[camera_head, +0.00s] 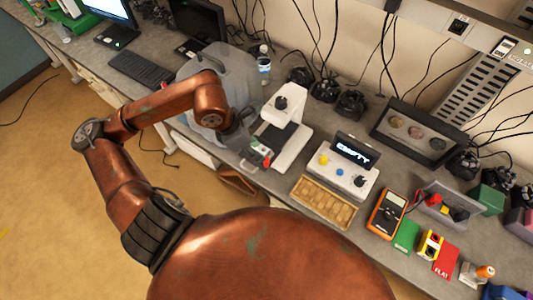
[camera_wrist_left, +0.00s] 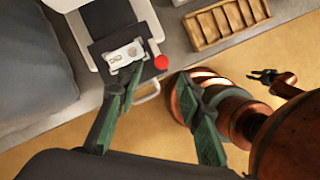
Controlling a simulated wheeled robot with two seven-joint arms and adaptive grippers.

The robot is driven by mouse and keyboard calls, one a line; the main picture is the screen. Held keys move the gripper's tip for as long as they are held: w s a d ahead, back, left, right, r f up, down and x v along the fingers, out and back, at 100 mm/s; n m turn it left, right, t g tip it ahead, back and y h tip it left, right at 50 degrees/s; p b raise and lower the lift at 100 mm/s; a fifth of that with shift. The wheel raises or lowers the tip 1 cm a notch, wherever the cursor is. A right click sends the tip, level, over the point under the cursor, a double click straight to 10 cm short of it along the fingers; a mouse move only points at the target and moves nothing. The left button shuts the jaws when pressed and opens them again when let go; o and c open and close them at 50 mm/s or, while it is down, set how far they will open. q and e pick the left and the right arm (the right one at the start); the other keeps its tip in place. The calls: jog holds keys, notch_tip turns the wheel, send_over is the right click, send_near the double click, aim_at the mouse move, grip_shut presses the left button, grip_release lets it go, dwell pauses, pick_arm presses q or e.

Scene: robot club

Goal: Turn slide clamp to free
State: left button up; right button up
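A white microscope-like device (camera_head: 297,105) stands on the bench with a black stage at its foot. In the left wrist view, a small pale clamp piece (camera_wrist_left: 124,55) lies on the black stage (camera_wrist_left: 106,42), and a red ball knob (camera_wrist_left: 161,62) sits at the stage's edge. The red knob also shows in the head view (camera_head: 267,161). My left gripper (camera_wrist_left: 163,80) is open, its green fingers well apart; one fingertip is close to the clamp and knob. I cannot tell whether it touches them. My right gripper (camera_wrist_left: 264,76) shows small in the wrist view, apparently open and empty, away from the bench.
A large grey translucent container (camera_head: 232,72) stands left of the device, close to my left arm. A wooden slotted tray (camera_head: 324,203) and a white box with a display (camera_head: 337,170) stand to the right. An orange multimeter (camera_head: 387,214) lies farther right.

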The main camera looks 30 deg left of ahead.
aim_at(269, 159)
pick_arm(q)
jog(key=shift+p+x, duration=0.35)
jog(key=shift+x, duration=3.2)
jog(key=shift+d, duration=0.15)
grip_shut()
